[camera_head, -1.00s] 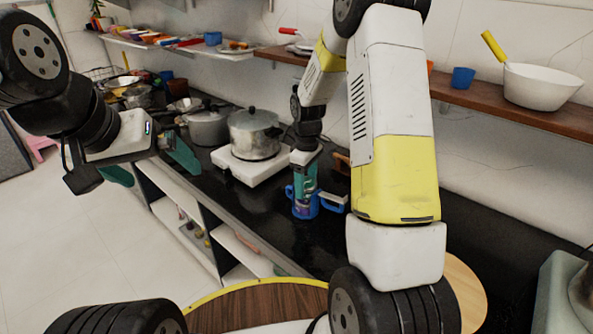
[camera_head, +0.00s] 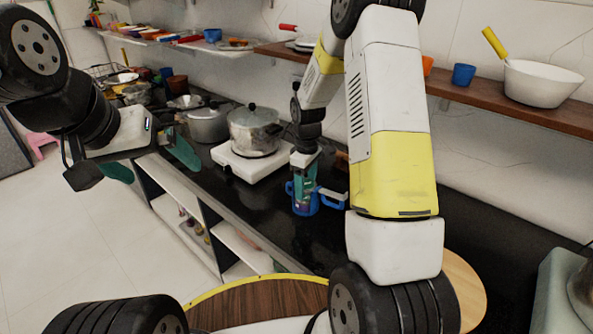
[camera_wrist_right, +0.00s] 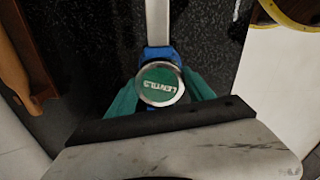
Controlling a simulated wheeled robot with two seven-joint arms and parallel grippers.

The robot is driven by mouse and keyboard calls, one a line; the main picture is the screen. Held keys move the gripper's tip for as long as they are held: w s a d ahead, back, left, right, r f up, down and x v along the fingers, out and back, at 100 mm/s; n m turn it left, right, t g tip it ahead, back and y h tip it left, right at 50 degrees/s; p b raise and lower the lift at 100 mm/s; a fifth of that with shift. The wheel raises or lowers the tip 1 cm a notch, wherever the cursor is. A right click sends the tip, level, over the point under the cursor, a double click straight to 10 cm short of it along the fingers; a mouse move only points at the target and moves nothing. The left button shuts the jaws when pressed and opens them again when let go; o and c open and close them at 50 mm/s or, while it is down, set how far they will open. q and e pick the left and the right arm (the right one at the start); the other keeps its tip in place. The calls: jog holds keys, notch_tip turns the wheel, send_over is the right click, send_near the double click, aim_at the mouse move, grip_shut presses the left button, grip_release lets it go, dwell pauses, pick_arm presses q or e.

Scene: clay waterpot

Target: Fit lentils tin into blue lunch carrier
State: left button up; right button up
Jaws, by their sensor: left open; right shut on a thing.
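The blue lunch carrier (camera_head: 311,207) stands on the dark counter in the head view, with a blue handle on its right side. The lentils tin (camera_wrist_right: 160,84), with a green lid marked LENTILS and a silver rim, is between the fingers of my right gripper (camera_wrist_right: 165,98). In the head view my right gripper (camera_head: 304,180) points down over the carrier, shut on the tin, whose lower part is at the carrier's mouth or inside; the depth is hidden. The carrier's blue edge (camera_wrist_right: 162,54) shows around the tin. My left gripper (camera_head: 150,163) is open and empty, left of the counter.
A steel pot (camera_head: 254,132) on a white stove (camera_head: 250,166) stands behind and left of the carrier. Another pot (camera_head: 207,125) is further left. A wall shelf (camera_head: 470,97) holds a white pan (camera_head: 541,85) and a blue cup (camera_head: 463,74). The counter in front of the carrier is clear.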

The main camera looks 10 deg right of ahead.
jog(key=o, duration=1.8)
jog(key=shift+c, duration=0.2)
jog(key=shift+o, duration=0.4)
jog(key=shift+o, duration=1.1)
jog(key=shift+r, duration=0.15)
notch_tip(320, 180, up, 11)
jog(key=shift+f, duration=0.2)
jog(key=shift+r, duration=0.1)
